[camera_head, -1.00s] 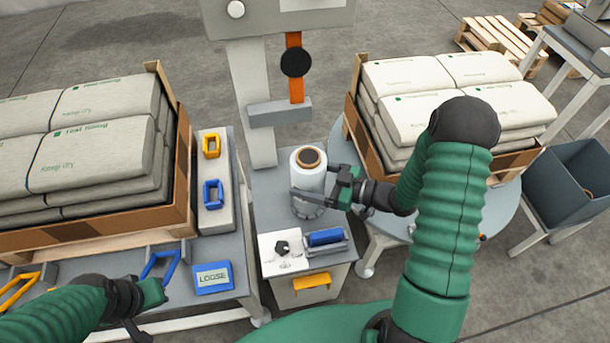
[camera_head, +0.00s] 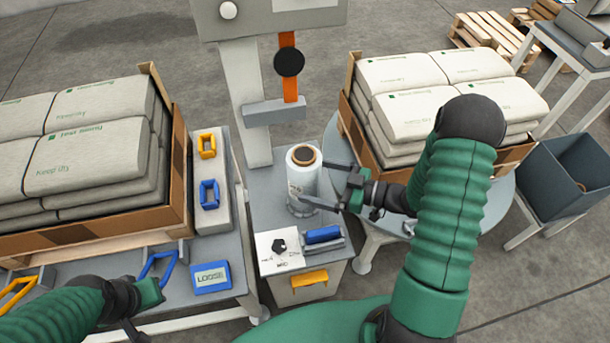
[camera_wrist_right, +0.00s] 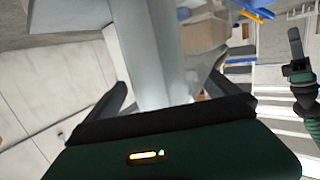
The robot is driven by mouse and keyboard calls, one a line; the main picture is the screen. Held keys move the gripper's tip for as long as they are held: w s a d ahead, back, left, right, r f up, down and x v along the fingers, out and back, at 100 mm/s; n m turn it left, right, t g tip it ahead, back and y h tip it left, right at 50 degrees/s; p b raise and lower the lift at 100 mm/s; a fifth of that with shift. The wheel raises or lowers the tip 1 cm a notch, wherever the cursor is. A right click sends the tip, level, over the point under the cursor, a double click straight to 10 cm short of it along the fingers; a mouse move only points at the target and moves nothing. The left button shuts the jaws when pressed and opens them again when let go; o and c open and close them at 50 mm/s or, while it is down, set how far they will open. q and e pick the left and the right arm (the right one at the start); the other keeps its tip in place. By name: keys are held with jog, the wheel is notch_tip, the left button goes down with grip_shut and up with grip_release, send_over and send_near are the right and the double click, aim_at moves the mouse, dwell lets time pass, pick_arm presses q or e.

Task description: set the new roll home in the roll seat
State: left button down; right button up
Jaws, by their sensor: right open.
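The new roll (camera_head: 301,178), white with a brown core, stands upright over the round roll seat (camera_head: 300,208) on the grey cabinet. It looks straight, but I cannot tell whether its base is fully down. My right gripper (camera_head: 313,182) is open just right of the roll, its fingers spread toward it. One fingertip overlaps the roll's lower right in the head view; contact is unclear. In the right wrist view the open fingers (camera_wrist_right: 165,95) flank a pale upright shape that I cannot identify surely. My left gripper (camera_head: 150,297) is low left near a blue handle, its jaws unclear.
The cabinet top (camera_head: 262,190) also carries a dial panel (camera_head: 280,252) and a blue cylinder (camera_head: 322,235). A grey post with an orange strip (camera_head: 288,75) rises behind. Boxes of sacks flank the cabinet. A blue "LOOSE" sign (camera_head: 211,278) lies left.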

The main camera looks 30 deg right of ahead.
jog(key=p+v, duration=0.1)
jog(key=v, duration=0.7)
